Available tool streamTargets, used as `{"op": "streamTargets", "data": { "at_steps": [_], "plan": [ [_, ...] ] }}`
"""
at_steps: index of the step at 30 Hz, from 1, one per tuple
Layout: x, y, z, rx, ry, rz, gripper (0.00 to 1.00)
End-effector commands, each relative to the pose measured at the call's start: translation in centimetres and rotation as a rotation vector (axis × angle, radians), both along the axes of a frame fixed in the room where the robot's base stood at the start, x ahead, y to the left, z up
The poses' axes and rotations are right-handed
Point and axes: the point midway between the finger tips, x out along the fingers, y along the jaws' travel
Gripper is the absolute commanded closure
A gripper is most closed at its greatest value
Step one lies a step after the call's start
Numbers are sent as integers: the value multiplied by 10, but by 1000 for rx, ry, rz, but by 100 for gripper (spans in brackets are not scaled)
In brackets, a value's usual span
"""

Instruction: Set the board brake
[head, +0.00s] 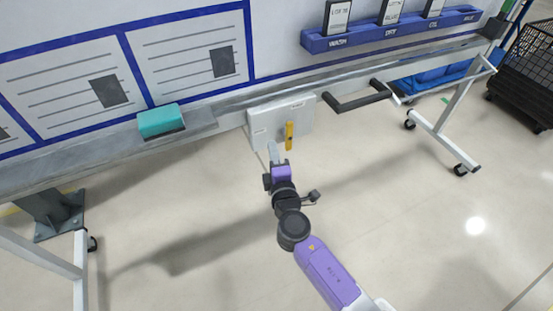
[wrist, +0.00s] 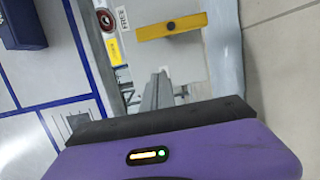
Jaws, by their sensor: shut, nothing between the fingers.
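The brake's yellow lever (head: 289,135) sits on a pale grey box (head: 262,120) under the board's ledge. It points down the box in the head view. In the wrist view the yellow lever (wrist: 170,27) lies crosswise, near a small label reading FREE (wrist: 122,18) and a red round mark (wrist: 104,19). My gripper (head: 272,147) is just left of and slightly below the lever's lower end in the head view, apart from it. In the wrist view my gripper's fingertips (wrist: 157,82) are shut and empty, with the lever beyond them.
The whiteboard (head: 70,75) with blue frames rises behind the ledge. A teal eraser (head: 160,119) rests on the ledge at left. A dark handle (head: 352,101) juts out to the right of the box. A blue card rack (head: 390,30) is above. The pale floor (head: 390,220) is open.

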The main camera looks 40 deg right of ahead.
Motion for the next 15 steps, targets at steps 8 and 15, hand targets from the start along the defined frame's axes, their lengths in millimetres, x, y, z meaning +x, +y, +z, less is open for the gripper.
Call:
{"op": "streamTargets", "data": {
  "at_steps": [8, 15],
  "plan": [
    [30, -34, 0, 1, 1, -5, 100],
    [23, -55, 0, 1, 0, -2, 100]
  ]
}}
